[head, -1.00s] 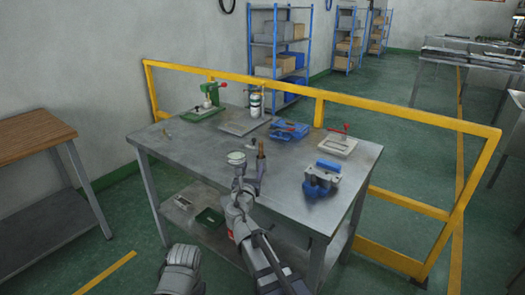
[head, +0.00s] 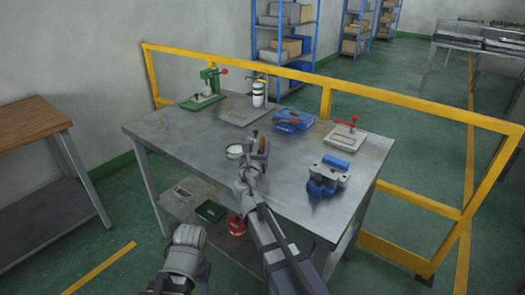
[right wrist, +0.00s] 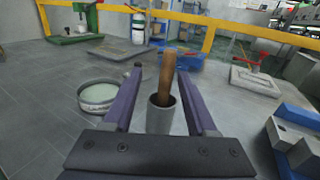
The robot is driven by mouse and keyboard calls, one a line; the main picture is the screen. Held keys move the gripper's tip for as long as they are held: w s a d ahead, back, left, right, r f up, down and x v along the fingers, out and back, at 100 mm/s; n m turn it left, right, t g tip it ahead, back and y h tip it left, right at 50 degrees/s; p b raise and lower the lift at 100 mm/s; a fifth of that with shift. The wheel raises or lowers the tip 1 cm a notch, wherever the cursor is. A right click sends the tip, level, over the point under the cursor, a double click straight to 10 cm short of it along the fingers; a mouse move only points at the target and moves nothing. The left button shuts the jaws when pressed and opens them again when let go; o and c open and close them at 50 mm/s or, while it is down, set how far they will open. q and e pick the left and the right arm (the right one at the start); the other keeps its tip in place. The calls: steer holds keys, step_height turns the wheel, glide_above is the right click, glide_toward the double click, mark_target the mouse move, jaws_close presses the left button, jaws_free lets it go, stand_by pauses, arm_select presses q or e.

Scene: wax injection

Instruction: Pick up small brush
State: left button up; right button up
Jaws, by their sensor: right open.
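A brown wooden handle, which looks like the brush (right wrist: 166,75), stands upright, slightly tilted, in a small grey cup (right wrist: 161,118). Its lower end is hidden in the cup. In the head view the brush (head: 264,146) is partly covered by my right gripper (head: 254,160). In the right wrist view my right gripper (right wrist: 160,80) is open and empty. The handle and cup appear between its two fingers, seemingly just ahead of it; I cannot tell any contact. My left gripper's fingers do not show.
A round dish of pale green stuff (right wrist: 98,96) stands just left of the cup. A blue vise (head: 327,177) is to the right on the metal table (head: 190,150). Farther back are a blue tool (head: 294,120), a red-handled clamp (head: 345,136) and a green press (head: 208,88).

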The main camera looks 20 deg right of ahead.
steer(key=shift+d+f+b+x, duration=0.2)
steer(key=shift+x, duration=1.1)
steer(key=shift+d+f+b+x, duration=0.15)
steer(key=shift+f+x, duration=0.05)
steer(key=shift+x, duration=1.1)
steer(key=shift+s, duration=0.2)
steer(key=shift+c, duration=0.2)
jaws_close()
